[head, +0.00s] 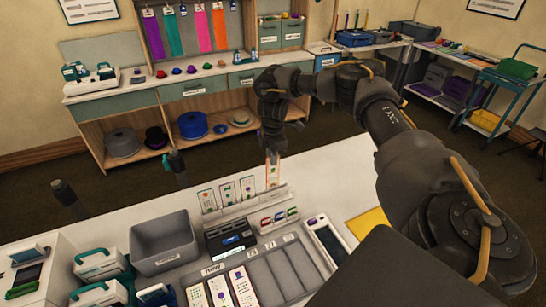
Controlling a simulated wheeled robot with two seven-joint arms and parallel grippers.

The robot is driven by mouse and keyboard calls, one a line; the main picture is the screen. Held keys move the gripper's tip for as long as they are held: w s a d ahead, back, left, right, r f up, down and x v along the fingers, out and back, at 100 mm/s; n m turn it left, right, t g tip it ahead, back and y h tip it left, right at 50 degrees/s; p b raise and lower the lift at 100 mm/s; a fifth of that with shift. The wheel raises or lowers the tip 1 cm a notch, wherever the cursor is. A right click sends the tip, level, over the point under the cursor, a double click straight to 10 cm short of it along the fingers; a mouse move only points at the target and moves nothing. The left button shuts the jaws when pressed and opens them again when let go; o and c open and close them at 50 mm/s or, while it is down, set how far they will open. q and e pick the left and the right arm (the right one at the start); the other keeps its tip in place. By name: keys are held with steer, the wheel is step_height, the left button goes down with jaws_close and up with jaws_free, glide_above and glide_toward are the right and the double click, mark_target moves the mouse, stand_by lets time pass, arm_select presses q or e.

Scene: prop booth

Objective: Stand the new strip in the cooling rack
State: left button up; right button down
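The cooling rack (240,209) is a pale, low slotted stand at the back of the white bench. Several printed strips stand upright in it, such as one at its left (208,200) and one near its middle (248,187). My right gripper (272,153) points down over the rack's right end. It looks shut on the top of the new strip (272,173), a pale card with an orange edge. The strip hangs upright, its lower end at the rack's right part; I cannot tell whether it is seated in a slot. My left gripper is not in view.
A black device (229,238) stands in front of the rack, beside small coloured pieces. A grey compartment tray (262,277) holds more strips. A grey bin (163,240) is at left, a white handheld (327,238) at right.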

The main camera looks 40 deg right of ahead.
mark_target(274, 169)
steer(key=shift+d+r+p, duration=0.1)
steer(key=shift+p, duration=0.3)
stand_by(0.3)
steer(key=shift+f, duration=0.35)
stand_by(0.5)
steer(key=shift+s+f+b, duration=0.1)
steer(key=shift+f+b, duration=1.1)
steer(key=shift+f, duration=1.15)
steer(key=c, duration=1.6)
jaws_free()
